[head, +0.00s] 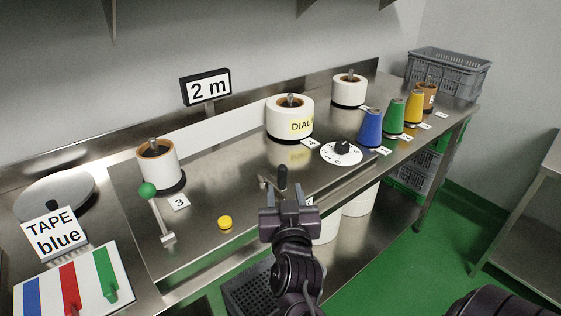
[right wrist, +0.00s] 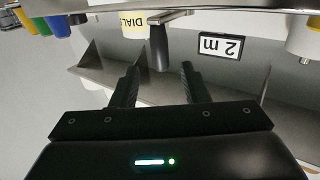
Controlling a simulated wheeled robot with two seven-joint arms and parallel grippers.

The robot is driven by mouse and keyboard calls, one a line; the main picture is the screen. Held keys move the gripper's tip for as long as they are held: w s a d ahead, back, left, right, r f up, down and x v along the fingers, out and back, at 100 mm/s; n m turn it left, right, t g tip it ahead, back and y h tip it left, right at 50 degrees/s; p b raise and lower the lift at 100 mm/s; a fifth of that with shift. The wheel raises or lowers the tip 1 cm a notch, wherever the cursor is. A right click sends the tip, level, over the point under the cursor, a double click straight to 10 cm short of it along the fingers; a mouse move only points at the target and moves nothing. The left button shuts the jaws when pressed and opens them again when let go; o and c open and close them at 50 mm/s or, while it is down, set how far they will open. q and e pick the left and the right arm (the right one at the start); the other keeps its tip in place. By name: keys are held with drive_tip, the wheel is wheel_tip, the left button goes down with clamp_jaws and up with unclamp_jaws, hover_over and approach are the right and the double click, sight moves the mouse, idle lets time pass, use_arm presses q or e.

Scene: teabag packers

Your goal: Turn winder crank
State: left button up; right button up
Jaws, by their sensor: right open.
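The winder crank has a dark upright handle (head: 282,179) on a thin metal arm (head: 264,186) at the front edge of the steel bench. In the right wrist view, which is upside down, the crank handle (right wrist: 158,48) lies beyond and between the two fingertips, apart from them. My right gripper (head: 284,207) is open and empty, just in front of the crank in the head view. Its two black fingers (right wrist: 159,80) also show in the right wrist view. My left gripper is not in view.
A green-knobbed lever (head: 149,190) and a yellow button (head: 225,222) are left of the crank. A white dial (head: 341,153) and blue cone (head: 370,128) stand to the right. White spools, one (head: 289,119) labelled DIAL, and a "2 m" sign (head: 205,87) are behind.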

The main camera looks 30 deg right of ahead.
sight(283, 176)
drive_tip(key=shift+w+d+r, duration=0.15)
drive_tip(key=shift+w+d, duration=0.05)
drive_tip(key=shift+w, duration=0.15)
drive_tip(key=x, duration=0.3)
drive_tip(key=shift+w+r+p, duration=0.15)
drive_tip(key=shift+r+p, duration=0.05)
drive_tip(key=shift+p, duration=0.15)
drive_tip(key=shift+f+x, duration=0.2)
drive_tip(key=shift+x, duration=0.95)
drive_tip(key=shift+w+d, duration=0.15)
drive_tip(key=shift+w, duration=0.15)
drive_tip(key=c, duration=0.3)
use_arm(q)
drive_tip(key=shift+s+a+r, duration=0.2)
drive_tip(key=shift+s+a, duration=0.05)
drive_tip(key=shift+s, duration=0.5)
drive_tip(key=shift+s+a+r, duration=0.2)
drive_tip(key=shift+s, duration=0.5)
use_arm(e)
clamp_jaws()
